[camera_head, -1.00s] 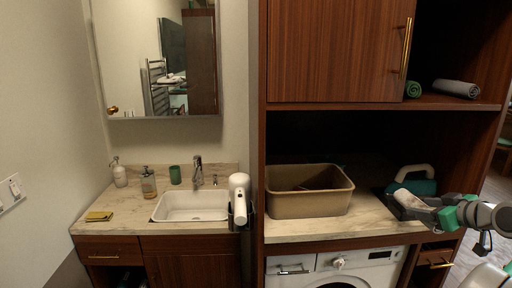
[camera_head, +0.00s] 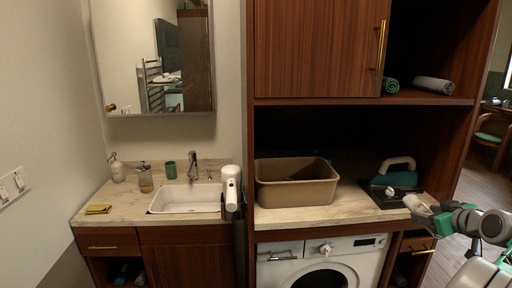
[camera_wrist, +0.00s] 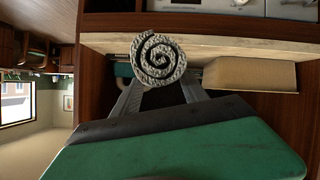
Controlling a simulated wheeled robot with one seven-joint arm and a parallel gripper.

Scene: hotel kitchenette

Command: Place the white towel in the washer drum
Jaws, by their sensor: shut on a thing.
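A rolled white towel (camera_head: 416,205) is held at the end of my arm in the head view, near the right end of the counter. In the wrist view the towel (camera_wrist: 158,59) shows as a white spiral with dark gaps, between the tips of my gripper (camera_wrist: 158,88). My gripper is shut on it; it also shows in the head view (camera_head: 434,214). The white washer (camera_head: 372,257) stands under the counter, left of and below the towel. Its round dark front (camera_head: 322,279) is cut off by the picture's lower edge; I cannot tell whether the door is open.
A tan basket (camera_head: 296,192) and a green-and-white iron (camera_head: 396,180) on a dark board are on the counter (camera_head: 290,216) above the washer. A green roll (camera_head: 390,85) and a grey roll (camera_head: 434,85) lie on the upper shelf. Floor shows at the right.

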